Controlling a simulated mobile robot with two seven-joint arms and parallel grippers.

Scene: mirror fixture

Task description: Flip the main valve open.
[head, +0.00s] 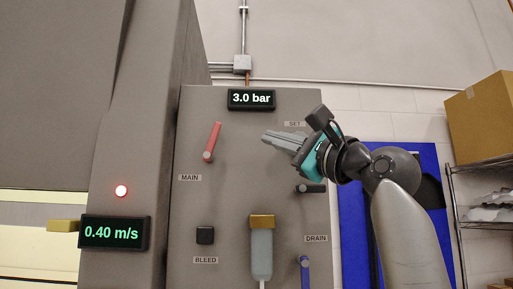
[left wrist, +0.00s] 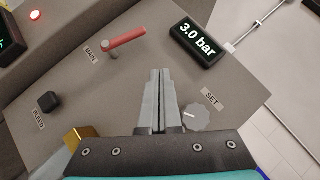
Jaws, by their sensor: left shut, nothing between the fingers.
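The main valve's red lever (head: 212,140) is on the grey panel (head: 225,220), above the MAIN label (head: 190,178). It points up, leaning slightly right. In the left wrist view the red lever (left wrist: 126,38) lies ahead of the fingers, to the upper left. My left gripper (head: 266,137) is shut and empty, right of the lever and apart from it. In the left wrist view its fingers (left wrist: 158,74) are together. The gripper hides the SET knob in the head view; the knob (left wrist: 196,117) shows in the wrist view. My right gripper is not in view.
A 3.0 bar display (head: 251,99) is above the lever. A black BLEED button (head: 205,235), a brass-topped cylinder (head: 261,250), a dark handle (head: 311,188) and a blue DRAIN handle (head: 305,270) are lower. A 0.40 m/s display (head: 113,233) is left. A shelf with a box (head: 485,115) is right.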

